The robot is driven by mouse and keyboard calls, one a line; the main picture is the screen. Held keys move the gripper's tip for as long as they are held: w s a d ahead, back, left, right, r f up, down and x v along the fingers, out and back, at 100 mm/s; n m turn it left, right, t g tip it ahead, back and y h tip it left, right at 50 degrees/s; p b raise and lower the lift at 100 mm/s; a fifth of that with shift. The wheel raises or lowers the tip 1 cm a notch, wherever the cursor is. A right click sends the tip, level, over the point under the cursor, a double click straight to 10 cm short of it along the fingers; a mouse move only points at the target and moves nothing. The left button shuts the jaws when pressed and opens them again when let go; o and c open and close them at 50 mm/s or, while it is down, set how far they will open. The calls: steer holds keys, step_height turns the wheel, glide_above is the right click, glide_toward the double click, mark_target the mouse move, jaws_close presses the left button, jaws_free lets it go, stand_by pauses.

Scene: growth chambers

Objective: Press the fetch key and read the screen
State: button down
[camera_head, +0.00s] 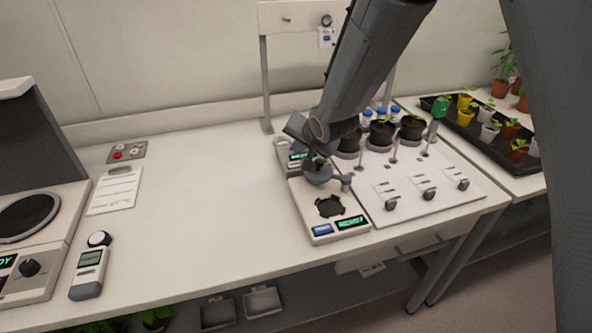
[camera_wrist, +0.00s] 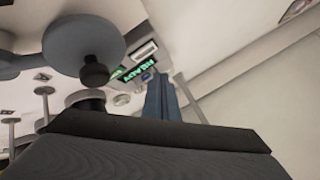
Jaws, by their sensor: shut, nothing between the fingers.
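A pale device (camera_head: 310,218) stands on the bench with a black round recess, a blue key (camera_head: 322,230) and a lit green screen (camera_head: 351,222) on its front. No key label is readable, so I cannot tell which is the fetch key. Another green screen (camera_head: 298,156) shows behind, partly covered by my arm. My gripper (camera_head: 320,173) is low above the back part of the device, shut and empty. In the wrist view, my shut fingers (camera_wrist: 164,98) point near a green screen (camera_wrist: 141,68) that seems to read READY. Contact cannot be told.
A white board (camera_head: 405,200) with posts, clips and potted plants is close to the right. A handheld meter (camera_head: 90,272), a sheet (camera_head: 115,190) and a button box (camera_head: 127,152) lie left. The bench middle (camera_head: 210,200) is clear.

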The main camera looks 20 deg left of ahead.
mark_target(297, 168)
steer(key=shift+f+b, duration=0.6)
steer(key=shift+f, duration=0.75)
stand_by(1.1)
steer(key=shift+f, duration=0.45)
steer(key=shift+f+b, duration=0.35)
stand_by(0.5)
stand_by(0.3)
steer(key=shift+r+p, duration=0.7)
steer(key=shift+r, duration=0.1)
steer(key=shift+r, duration=0.1)
step_height(297, 168, up, 5)
steer(key=p, duration=0.4)
